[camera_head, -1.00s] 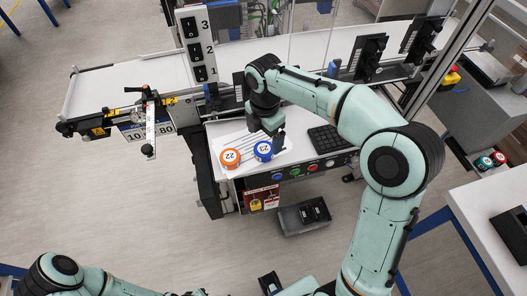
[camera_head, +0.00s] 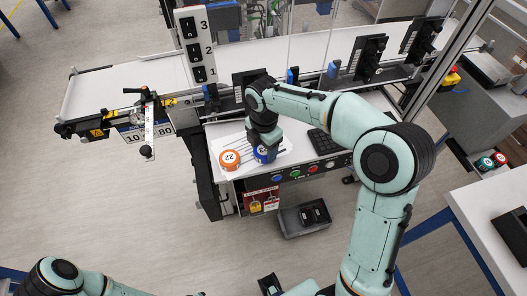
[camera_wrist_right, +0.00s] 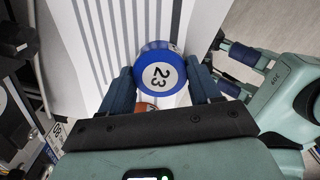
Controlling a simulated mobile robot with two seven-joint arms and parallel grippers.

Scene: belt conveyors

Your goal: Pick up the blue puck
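The blue puck (camera_head: 263,154), marked 23 on a white disc, lies on the white sheet of the control desk, just right of the orange puck (camera_head: 229,158). My right gripper (camera_head: 265,146) is right over the blue puck and hides part of it in the head view. In the right wrist view the blue puck (camera_wrist_right: 158,70) sits between the two open fingers (camera_wrist_right: 160,72); I see no clear grip on it. A small piece of orange shows below it there.
A conveyor (camera_head: 130,85) runs behind the desk, with a switch post (camera_head: 195,45) numbered 1 to 3. A black keypad (camera_head: 323,141) lies to the right on the desk. Coloured buttons (camera_head: 295,173) line its front edge. A grey bin (camera_head: 304,218) stands below on the floor.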

